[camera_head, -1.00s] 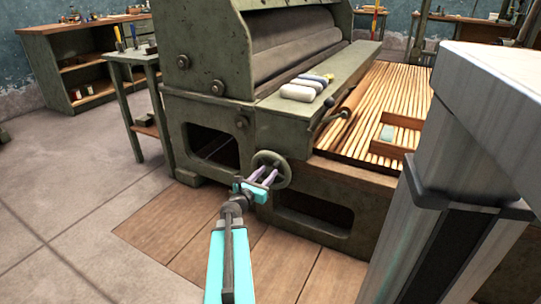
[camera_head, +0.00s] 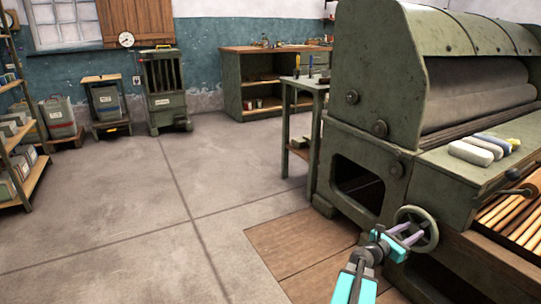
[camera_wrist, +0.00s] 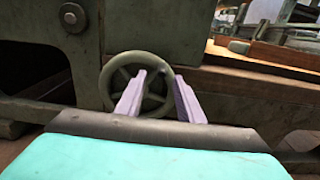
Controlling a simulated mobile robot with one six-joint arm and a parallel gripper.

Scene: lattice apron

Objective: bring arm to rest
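My gripper (camera_head: 408,233) is at the lower right of the head view, at the end of my turquoise arm. Its two pale purple fingers are apart with nothing seen between them. Behind them is a green spoked handwheel (camera_head: 429,247) on the front of a large green roller machine (camera_head: 372,62). In the wrist view, the fingers (camera_wrist: 159,95) stand in front of the handwheel (camera_wrist: 118,70). I cannot tell whether they touch it.
Wooden slats (camera_head: 522,222) and pale rolls (camera_head: 470,152) lie on the machine's right side. A narrow green table (camera_head: 312,85) stands behind it. A shelf rack (camera_head: 22,165) is at the far left. The concrete floor (camera_head: 130,215) on the left is open.

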